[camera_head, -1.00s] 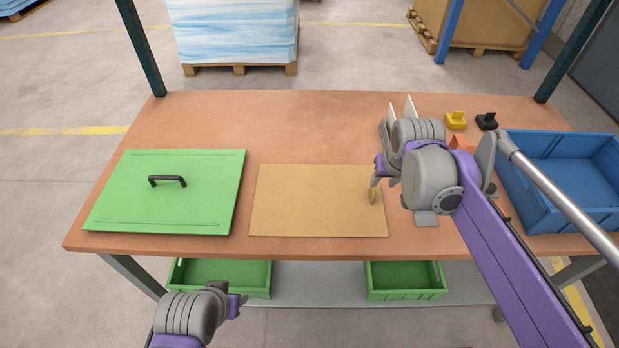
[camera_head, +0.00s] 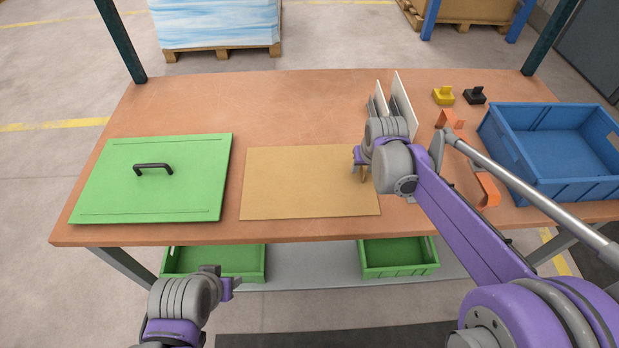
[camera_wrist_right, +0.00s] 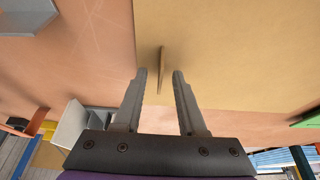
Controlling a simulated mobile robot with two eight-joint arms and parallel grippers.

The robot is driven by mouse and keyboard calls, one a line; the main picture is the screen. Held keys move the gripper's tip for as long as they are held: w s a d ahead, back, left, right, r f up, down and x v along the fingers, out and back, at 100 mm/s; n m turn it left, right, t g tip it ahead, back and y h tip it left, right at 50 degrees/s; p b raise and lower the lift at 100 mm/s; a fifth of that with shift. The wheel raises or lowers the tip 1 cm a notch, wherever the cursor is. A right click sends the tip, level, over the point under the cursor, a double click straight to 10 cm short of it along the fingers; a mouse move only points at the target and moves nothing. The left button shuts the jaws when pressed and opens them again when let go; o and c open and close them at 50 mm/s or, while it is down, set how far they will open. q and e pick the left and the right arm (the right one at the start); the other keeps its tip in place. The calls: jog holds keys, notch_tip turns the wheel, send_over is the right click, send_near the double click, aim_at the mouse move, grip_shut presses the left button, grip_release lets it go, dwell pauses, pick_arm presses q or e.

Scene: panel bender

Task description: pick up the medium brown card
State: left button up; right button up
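The brown card (camera_head: 300,185) is a flat tan sheet on the middle of the table. A small upright brown tab stands near its right edge. My right gripper (camera_head: 358,165) is over that edge at the tab, which it partly hides in the head view. In the right wrist view, the right gripper (camera_wrist_right: 161,75) is open, and the tab (camera_wrist_right: 162,60) shows between and just beyond its fingertips; I see no contact. My left gripper (camera_head: 228,284) is in front of the table, away from the card. Its fingers are too small to judge.
A green panel (camera_head: 200,190) with a black handle lies left of the card. White upright plates (camera_head: 402,100), orange bent pieces (camera_head: 487,188), yellow and black blocks and a blue crate (camera_head: 545,180) are to the right. The table's back middle is clear.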

jog(key=shift+w+f, duration=0.15)
jog(key=shift+f, duration=0.1)
grip_shut()
dwell(1.3)
